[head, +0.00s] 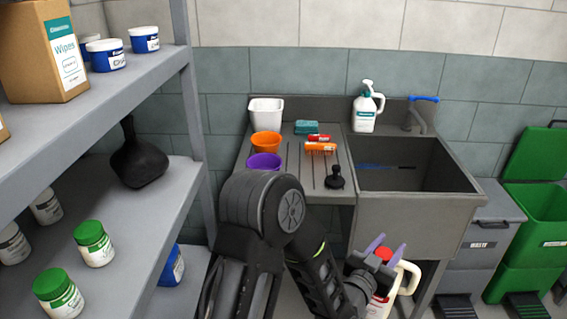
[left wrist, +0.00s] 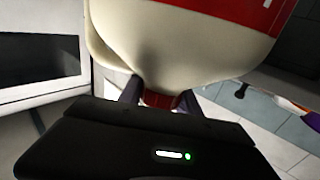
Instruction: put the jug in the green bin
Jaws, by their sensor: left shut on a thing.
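A cream jug (head: 408,279) with a red label and a side handle is at the lower middle right of the head view, in front of the sink. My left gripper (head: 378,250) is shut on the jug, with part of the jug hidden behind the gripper. In the left wrist view the jug (left wrist: 190,45) fills the upper middle, close against the fingers (left wrist: 160,98). The green bin (head: 540,225) stands at the right edge with its lid (head: 540,153) raised and its top open. My right gripper is not in view.
A grey waste bin (head: 487,245) stands between the sink (head: 415,215) and the green bin. The drainboard holds orange (head: 266,143) and purple cups (head: 264,162), brushes and a black plunger-like item (head: 335,178). A grey shelf (head: 150,215) with several tubs stands at left.

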